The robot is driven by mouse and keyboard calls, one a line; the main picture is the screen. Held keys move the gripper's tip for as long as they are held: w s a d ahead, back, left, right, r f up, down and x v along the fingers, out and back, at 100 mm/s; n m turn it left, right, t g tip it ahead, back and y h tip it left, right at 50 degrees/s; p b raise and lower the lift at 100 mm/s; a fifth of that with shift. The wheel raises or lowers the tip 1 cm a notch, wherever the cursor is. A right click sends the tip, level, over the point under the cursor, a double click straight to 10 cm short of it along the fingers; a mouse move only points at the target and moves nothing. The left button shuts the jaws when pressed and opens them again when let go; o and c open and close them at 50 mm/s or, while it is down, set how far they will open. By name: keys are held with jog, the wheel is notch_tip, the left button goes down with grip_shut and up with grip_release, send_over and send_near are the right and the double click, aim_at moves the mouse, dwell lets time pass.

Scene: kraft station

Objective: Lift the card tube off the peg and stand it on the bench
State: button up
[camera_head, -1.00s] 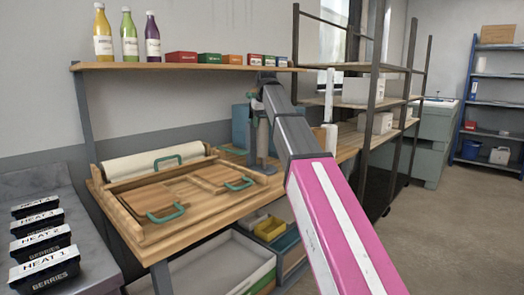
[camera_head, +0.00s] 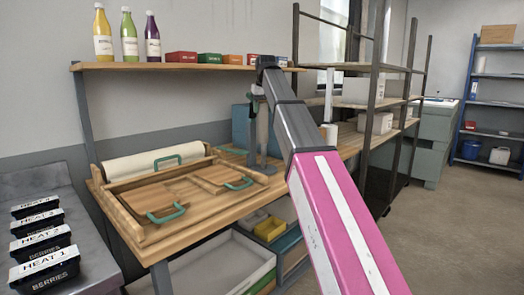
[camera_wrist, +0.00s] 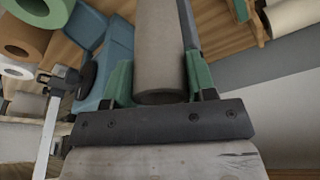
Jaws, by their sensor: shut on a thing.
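The card tube (camera_wrist: 158,45) is plain grey-brown and lies between the two green fingers of my gripper (camera_wrist: 159,75) in the wrist view. The gripper is shut on it, and the tube's near round end shows close to the dark gripper bar. In the head view my gripper (camera_head: 257,95) is above the back of the wooden bench (camera_head: 225,208), with the tube (camera_head: 262,128) hanging upright below it, beside a dark upright post. I cannot make out the peg clearly, or whether the tube is clear of it.
A shelf (camera_head: 170,67) with bottles and small boxes runs close behind my gripper. A tray with wooden boards and green handles (camera_head: 167,213) fills the bench's left part. A dark shelving frame (camera_head: 376,110) stands right. Paper rolls (camera_wrist: 24,38) and blue boxes (camera_wrist: 105,62) show in the wrist view.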

jog(key=shift+r, duration=2.4)
